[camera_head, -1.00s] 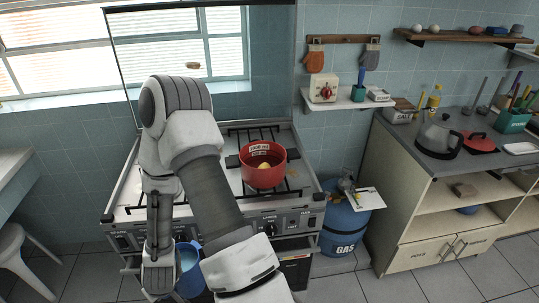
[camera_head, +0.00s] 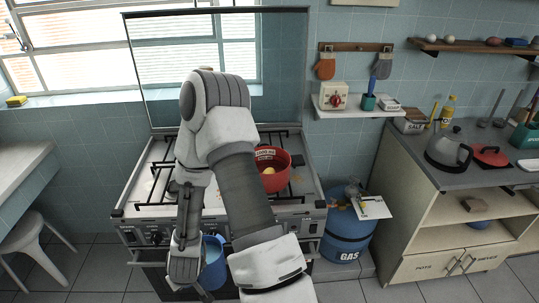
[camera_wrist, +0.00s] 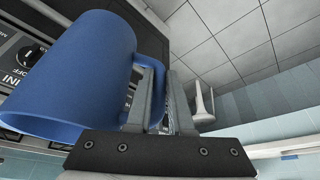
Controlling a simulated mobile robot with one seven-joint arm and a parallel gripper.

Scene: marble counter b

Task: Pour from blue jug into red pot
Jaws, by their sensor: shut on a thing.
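The blue jug (camera_head: 213,265) hangs from my gripper in front of the stove, low in the head view and partly hidden by my arm. In the wrist view the blue jug (camera_wrist: 85,75) fills the left side, and my gripper (camera_wrist: 165,95) is shut on its handle. The jug looks about upright in the head view; its contents are hard to make out. The red pot (camera_head: 279,172) sits on the stove's right side, above and to the right of the jug in the head view. Something yellowish lies inside the pot, and my arm hides the pot's left edge.
The stove (camera_head: 150,196) has a raised glass lid behind it. A blue gas cylinder (camera_head: 347,238) stands right of the stove. A counter with a kettle (camera_head: 448,150) is at the right. A white stool (camera_head: 28,240) stands at the left.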

